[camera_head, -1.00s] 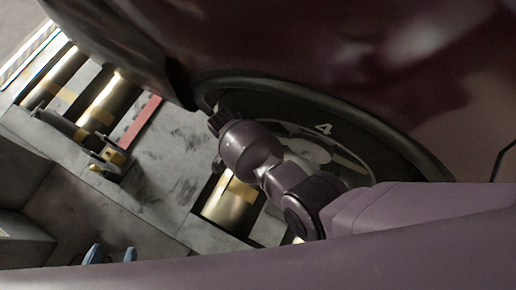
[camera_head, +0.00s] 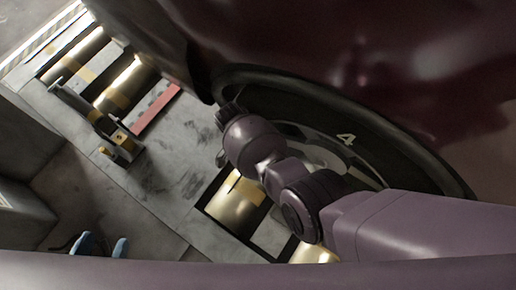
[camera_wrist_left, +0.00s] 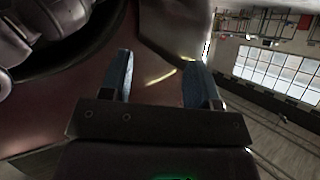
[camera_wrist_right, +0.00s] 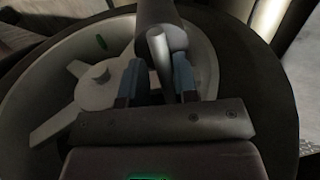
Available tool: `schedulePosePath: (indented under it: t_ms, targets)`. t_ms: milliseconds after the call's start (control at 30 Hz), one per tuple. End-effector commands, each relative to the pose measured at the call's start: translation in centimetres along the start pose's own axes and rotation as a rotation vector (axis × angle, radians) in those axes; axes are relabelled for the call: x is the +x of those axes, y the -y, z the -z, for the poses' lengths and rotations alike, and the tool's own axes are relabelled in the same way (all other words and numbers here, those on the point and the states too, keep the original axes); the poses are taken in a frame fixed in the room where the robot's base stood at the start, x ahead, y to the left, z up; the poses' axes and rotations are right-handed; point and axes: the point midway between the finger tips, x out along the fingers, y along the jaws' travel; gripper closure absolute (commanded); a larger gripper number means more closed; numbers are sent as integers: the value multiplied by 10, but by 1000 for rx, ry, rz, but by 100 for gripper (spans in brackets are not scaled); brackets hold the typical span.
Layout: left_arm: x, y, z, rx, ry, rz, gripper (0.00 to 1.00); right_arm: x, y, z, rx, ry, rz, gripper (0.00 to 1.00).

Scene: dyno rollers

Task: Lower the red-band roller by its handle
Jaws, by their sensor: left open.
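Gold-and-steel rollers (camera_head: 122,88) lie in floor slots at upper left of the head view. A red strip (camera_head: 157,110) runs beside one; I cannot tell which roller carries the red band. A dark lever-like bar (camera_head: 85,107) with yellow parts lies by them. My left gripper (camera_head: 103,246) shows as two blue fingertips at lower left; the left wrist view shows its fingers (camera_wrist_left: 157,80) apart and empty. In the right wrist view my right gripper (camera_wrist_right: 160,72) has its fingers either side of a grey rod (camera_wrist_right: 159,48) below a dark cylinder; a firm grip cannot be judged.
Another gold roller (camera_head: 237,200) lies below the wheel. A grey block (camera_head: 25,150) stands at the left edge. Bare floor (camera_head: 165,165) lies between.

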Motion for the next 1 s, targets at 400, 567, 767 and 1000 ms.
schedulePosePath:
  t_ms: [400,567,767,1000]
  targets:
    - [0,0,1,1,1,0,44,-2,-1,0,0,1,-3,56]
    - [0,0,4,6,9,0,44,-22,-1,1,1,-2,1,56]
    - [0,-4,1,17,50,-12,44,-60,-1,3,2,-5,4,56]
    - [0,-6,-1,39,84,-29,44,-95,0,1,2,-2,1,56]
